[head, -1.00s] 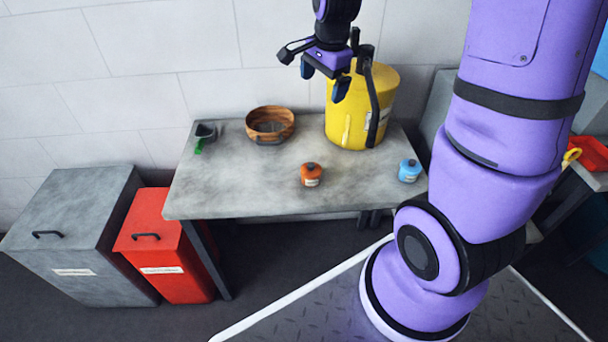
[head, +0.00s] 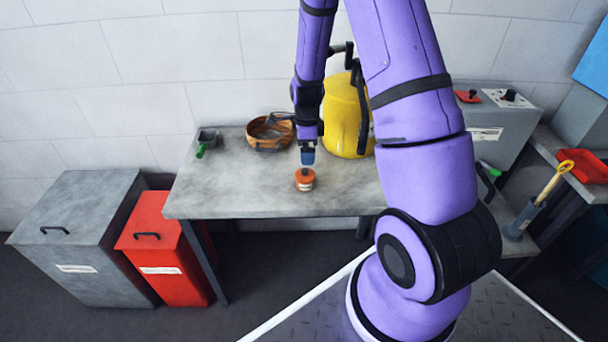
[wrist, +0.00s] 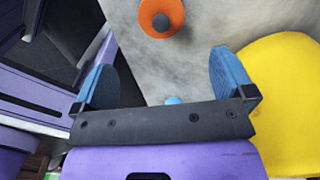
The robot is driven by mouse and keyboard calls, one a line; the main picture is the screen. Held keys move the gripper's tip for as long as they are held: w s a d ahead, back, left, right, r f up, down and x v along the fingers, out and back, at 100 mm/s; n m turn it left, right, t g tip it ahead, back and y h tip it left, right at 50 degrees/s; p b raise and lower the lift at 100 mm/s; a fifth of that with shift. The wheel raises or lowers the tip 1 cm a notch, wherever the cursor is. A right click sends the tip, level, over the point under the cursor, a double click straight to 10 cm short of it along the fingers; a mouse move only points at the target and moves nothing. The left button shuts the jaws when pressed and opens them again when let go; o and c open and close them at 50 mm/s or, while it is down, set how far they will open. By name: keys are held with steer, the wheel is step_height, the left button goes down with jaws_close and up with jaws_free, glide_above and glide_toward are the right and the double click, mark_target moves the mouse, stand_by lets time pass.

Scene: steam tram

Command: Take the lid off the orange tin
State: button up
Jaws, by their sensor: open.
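The orange tin (head: 306,184) stands upright on the grey table in the head view, with a pale label on its front and a dark knob on top of its lid. The lid sits on the tin. In the wrist view the tin (wrist: 150,24) shows from above as an orange disc with the dark knob near its middle, at the top edge. My gripper (head: 307,158) points down just above the tin in the head view. Its blue fingers (wrist: 163,80) are spread with nothing held between them. From the head view I cannot tell whether a fingertip touches the knob.
The grey table (head: 240,200) also holds a wooden bowl (head: 262,134), a green-handled scoop (head: 204,142) and a large yellow container (head: 343,118) close behind my gripper. A bit of blue (wrist: 173,100) shows past the gripper. The table's front left is clear.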

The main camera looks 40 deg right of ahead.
mark_target(305, 168)
steer(key=shift+w+a+f, duration=0.1)
steer(key=shift+f, duration=2.1)
steer(key=shift+w+f, duration=0.1)
steer(key=shift+f, duration=2.1)
steer(key=c, duration=1)
